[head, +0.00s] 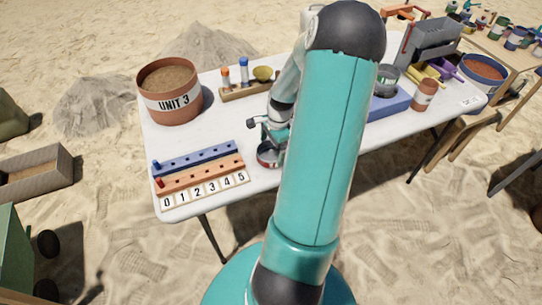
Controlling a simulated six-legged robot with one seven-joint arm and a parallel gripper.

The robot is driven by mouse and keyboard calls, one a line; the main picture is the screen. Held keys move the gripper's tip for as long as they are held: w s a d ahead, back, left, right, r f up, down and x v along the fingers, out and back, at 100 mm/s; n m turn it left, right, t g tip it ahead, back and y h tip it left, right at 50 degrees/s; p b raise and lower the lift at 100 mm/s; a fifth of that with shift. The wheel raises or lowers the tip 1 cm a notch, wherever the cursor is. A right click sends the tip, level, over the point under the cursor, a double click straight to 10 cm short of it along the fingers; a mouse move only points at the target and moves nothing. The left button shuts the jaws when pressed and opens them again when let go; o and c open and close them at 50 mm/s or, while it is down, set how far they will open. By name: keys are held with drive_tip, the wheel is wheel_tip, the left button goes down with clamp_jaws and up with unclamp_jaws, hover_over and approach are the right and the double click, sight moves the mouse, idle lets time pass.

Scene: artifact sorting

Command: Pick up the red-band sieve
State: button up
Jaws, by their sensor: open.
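A small round sieve with a red band (266,160) sits on the white table near its front edge, in the middle of the head view. My arm hides its right side. My gripper (265,132) is open and points down just above the far rim of the sieve. I cannot tell whether a finger touches the rim. Another round grey sieve (387,80) stands near the blue block to the right of my arm.
A numbered peg board (198,173) lies left of the sieve. Behind are a sand-filled "UNIT 3" bucket (172,103) and a wooden rack (250,90). A blue block (392,104) and a brown cup (424,95) stand right. The white table (216,128) is bare between peg board and rack.

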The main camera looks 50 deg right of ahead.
drive_tip(key=shift+w+a+f, duration=0.1)
drive_tip(key=shift+a+f, duration=0.05)
drive_tip(key=shift+f, duration=0.4)
drive_tip(key=shift+w+a+f, duration=0.1)
drive_tip(key=shift+f, duration=0.4)
drive_tip(key=shift+c, duration=0.2)
drive_tip(key=c, duration=0.7)
drive_tip(key=shift+r, duration=0.15)
